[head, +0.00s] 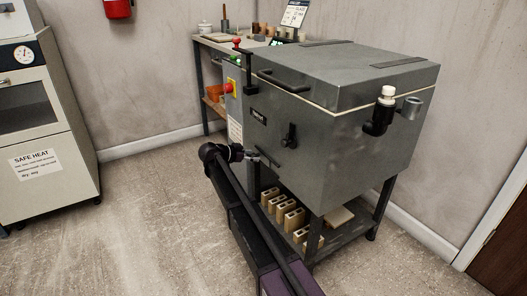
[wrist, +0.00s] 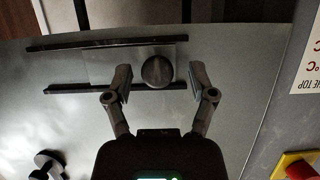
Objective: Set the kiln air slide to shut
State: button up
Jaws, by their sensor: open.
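The grey kiln (head: 330,120) stands in the middle of the head view. In the wrist view the air slide is a flat grey plate (wrist: 105,66) between two dark parallel rails, with a round dark knob (wrist: 158,72) towards the right end of the rails. My gripper (wrist: 158,82) is open, one finger on each side of the knob, with visible gaps; I cannot tell whether it is deep enough to surround it. In the head view my gripper (head: 256,157) is at the kiln's lower front, largely hiding the slide.
A dark handle (wrist: 48,165) projects from the kiln face at the lower left of the wrist view. A red button (wrist: 301,170) on yellow is at the lower right. Pale bricks (head: 285,209) sit on the shelf under the kiln. The floor to the left is clear.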

aim_at(264, 161)
jog(key=s+d, duration=0.2)
jog(key=s, duration=0.1)
jog(key=shift+s+d, duration=0.1)
jog(key=shift+s, duration=0.05)
jog(key=p+v, duration=0.6)
jog(key=v, duration=0.8)
jog(key=shift+s+d+r+n+g+y+p, duration=0.7)
jog(key=shift+s+d+r+p, duration=1.25)
jog(key=shift+d+p, duration=1.3)
jog(key=shift+s+d+r+n+g+y+p, duration=0.45)
jog(key=shift+s+d+r+n+g+p, duration=0.45)
jog(key=shift+s+d+r+p, duration=1.3)
jog(key=shift+s+d+r+n+g+y+p, duration=0.9)
jog(key=shift+d+r+p, duration=1.45)
jog(key=shift+d+p, duration=1.9)
jog(key=shift+s+d+h, duration=0.1)
jog(key=shift+s+h, duration=0.2)
jog(key=shift+h, duration=0.05)
